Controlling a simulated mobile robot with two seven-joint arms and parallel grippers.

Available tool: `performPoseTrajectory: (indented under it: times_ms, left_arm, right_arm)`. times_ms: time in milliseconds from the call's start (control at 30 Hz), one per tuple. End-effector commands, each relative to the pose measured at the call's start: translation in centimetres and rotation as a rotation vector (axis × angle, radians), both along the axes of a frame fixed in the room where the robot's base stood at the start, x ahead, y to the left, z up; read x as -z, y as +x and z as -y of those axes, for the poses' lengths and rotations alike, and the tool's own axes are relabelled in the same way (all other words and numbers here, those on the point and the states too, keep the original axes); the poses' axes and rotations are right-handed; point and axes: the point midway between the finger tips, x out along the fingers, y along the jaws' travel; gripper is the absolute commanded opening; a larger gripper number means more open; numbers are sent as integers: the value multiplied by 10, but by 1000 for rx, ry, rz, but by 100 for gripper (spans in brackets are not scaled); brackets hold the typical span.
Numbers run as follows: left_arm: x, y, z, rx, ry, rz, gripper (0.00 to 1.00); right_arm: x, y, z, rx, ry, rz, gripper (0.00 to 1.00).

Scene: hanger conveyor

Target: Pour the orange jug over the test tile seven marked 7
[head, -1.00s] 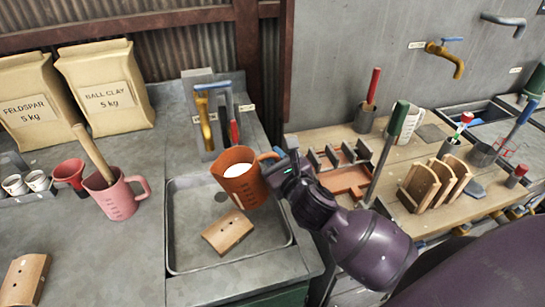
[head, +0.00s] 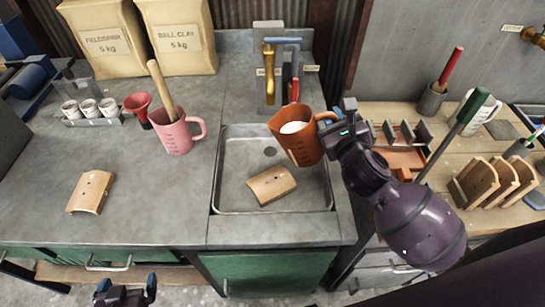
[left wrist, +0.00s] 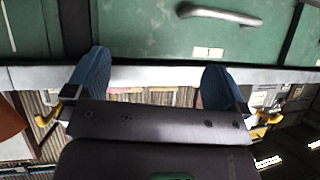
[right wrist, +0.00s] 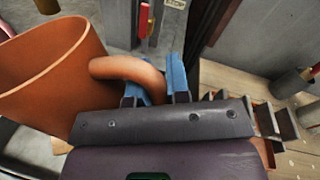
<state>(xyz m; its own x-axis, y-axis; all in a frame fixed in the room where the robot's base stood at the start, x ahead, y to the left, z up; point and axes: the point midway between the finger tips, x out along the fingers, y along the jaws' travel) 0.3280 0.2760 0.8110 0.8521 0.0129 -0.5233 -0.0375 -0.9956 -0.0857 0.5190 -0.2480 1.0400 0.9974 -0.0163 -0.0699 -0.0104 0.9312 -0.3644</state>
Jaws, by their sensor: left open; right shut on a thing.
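The orange jug (head: 303,146), with white liquid inside, is held above the back right of the sink in the head view, roughly upright. My right gripper (head: 335,121) is shut on its handle; the handle (right wrist: 125,70) sits between the blue fingers in the right wrist view. A curved tan tile (head: 272,186) lies in the sink, below and left of the jug. A similar tile (head: 90,191) lies on the counter at left. I cannot read a number on either. My left gripper (head: 128,284) is open and empty, low before the counter; it also shows in the left wrist view (left wrist: 147,88).
The metal sink (head: 226,200) has a brass tap (head: 268,75) behind it. A pink jug (head: 172,138), red funnel (head: 138,104) and small white cups (head: 90,109) stand left. Wooden racks and tools are on the right bench (head: 430,205). The counter's front middle is clear.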

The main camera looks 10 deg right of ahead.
Motion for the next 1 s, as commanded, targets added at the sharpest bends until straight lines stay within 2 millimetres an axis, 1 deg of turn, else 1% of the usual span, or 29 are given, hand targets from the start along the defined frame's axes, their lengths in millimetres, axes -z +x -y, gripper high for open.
performPoseTrajectory:
  times_ms: [367,1000]
  left_arm:
    - [-6,-5,-1,-3,0,-7,100]
    - [-24,2,0,-1,-1,10,100]
  right_arm:
    - [-6,0,0,-1,-23,0,0]
    - [-10,0,0,0,-69,-10,0]
